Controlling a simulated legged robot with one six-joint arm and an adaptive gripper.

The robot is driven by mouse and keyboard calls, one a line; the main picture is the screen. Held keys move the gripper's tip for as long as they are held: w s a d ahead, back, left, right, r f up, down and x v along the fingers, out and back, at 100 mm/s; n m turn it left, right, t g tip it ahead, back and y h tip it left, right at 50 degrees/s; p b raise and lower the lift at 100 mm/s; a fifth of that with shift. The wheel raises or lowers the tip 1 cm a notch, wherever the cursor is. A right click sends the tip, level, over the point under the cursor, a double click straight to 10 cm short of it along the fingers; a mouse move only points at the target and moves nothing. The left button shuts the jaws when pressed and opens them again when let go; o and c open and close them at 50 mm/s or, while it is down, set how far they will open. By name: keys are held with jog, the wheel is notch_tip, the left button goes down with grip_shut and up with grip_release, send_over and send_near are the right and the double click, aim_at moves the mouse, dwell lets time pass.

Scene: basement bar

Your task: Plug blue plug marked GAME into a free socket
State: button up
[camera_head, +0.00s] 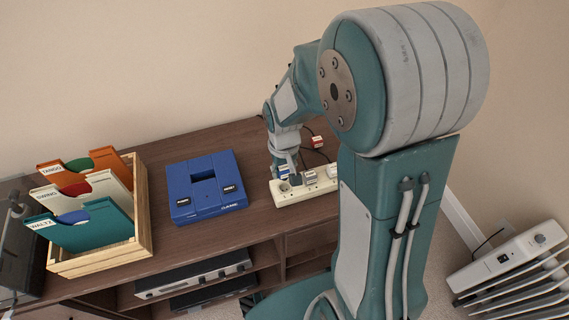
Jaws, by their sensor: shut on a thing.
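A white power strip (303,190) lies on the dark wooden cabinet near its right end. My gripper (288,174) points down at the strip's left part and is shut on a small blue plug (283,172), mostly hidden by the fingers. I cannot tell whether the plug is in a socket or just above it. A white-topped plug (310,177) sits on the strip to the right of the gripper. Another plug (332,170) sits at the strip's right end. A red plug (317,142) with a white label lies behind the strip.
A blue game console (205,187) stands left of the strip. A wooden crate (144,205) of record sleeves stands at the left. Dark cables lie behind the strip. Audio units (194,275) sit on the shelf below. A white heater (512,260) stands on the floor at right.

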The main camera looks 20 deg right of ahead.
aim_at(284, 190)
jog(key=shift+f, duration=2.4)
jog(key=shift+f, duration=0.5)
dwell(0.4)
jog(key=o, duration=1.2)
notch_tip(284, 190, up, 11)
jog(key=shift+f, duration=0.15)
jog(key=shift+r, duration=0.6)
